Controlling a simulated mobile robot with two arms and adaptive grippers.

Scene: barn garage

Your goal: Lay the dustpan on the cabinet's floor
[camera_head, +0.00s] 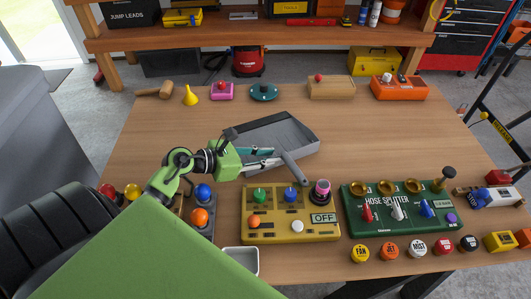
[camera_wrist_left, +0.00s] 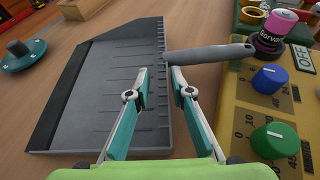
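The grey dustpan (camera_head: 285,128) appears to lie on the wooden table, its tray toward the back and its grey handle (camera_head: 293,170) pointing to the front right. In the left wrist view the dustpan (camera_wrist_left: 115,85) fills the middle left, and its handle (camera_wrist_left: 210,53) crosses just beyond my fingertips. My left gripper (camera_head: 277,159) is over the dustpan's handle-side edge. Its two fingers (camera_wrist_left: 160,72) stand apart, one on each side of that edge, with a gap between them. I cannot tell whether they touch it. My right gripper is not in view. I cannot make out the cabinet for certain.
A yellow control panel (camera_head: 262,226) and a green hose splitter board (camera_head: 390,225) stand close in front of the dustpan. A yellow funnel (camera_head: 190,96), a mallet (camera_head: 155,91) and a teal disc (camera_head: 263,92) sit behind. Bare tabletop (camera_head: 400,135) lies to the right.

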